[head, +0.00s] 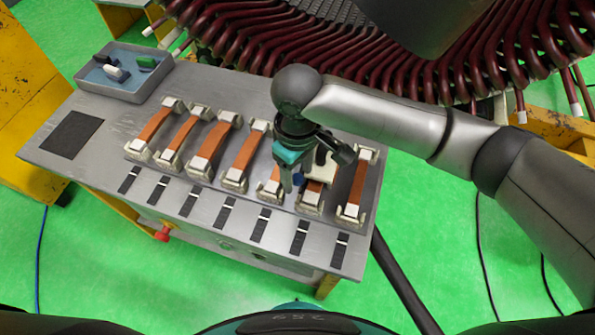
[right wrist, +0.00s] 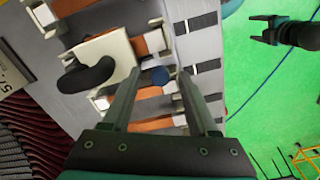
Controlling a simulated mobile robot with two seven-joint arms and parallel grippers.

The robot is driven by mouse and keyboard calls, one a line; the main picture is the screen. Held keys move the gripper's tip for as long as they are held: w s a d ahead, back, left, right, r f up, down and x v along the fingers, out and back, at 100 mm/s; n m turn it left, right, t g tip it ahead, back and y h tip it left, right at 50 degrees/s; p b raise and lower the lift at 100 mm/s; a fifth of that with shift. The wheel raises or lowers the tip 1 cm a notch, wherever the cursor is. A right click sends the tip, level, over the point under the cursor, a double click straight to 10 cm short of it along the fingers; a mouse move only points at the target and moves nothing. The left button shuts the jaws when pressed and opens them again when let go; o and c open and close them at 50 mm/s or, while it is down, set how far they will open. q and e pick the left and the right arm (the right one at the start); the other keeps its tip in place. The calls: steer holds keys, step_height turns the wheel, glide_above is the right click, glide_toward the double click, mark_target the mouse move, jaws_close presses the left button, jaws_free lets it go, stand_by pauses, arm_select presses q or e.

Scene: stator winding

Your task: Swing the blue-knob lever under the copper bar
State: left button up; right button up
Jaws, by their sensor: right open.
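The blue knob (right wrist: 160,76) shows in the right wrist view, between the open fingertips of my right gripper (right wrist: 159,73); I see no contact. In the head view the knob (head: 298,178) is a small dark-blue patch beside the gripper (head: 287,183). A cream block with a black curved handle (right wrist: 88,75) lies just left of the knob in the wrist view. The orange copper bar (head: 313,192) sits in a pale holder below the gripper, partly hidden. The lever's arm is mostly hidden. A dark gripper-like shape, probably my left gripper (right wrist: 262,30), hangs over the floor.
Several more copper bars (head: 205,146) in pale clamps line the grey table (head: 110,150), with black strips along the front. A grey tray (head: 142,90) holds small parts at the back left. Dark red windings (head: 350,60) crowd the back. The table's left front is clear.

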jaws_close()
stand_by(0.4)
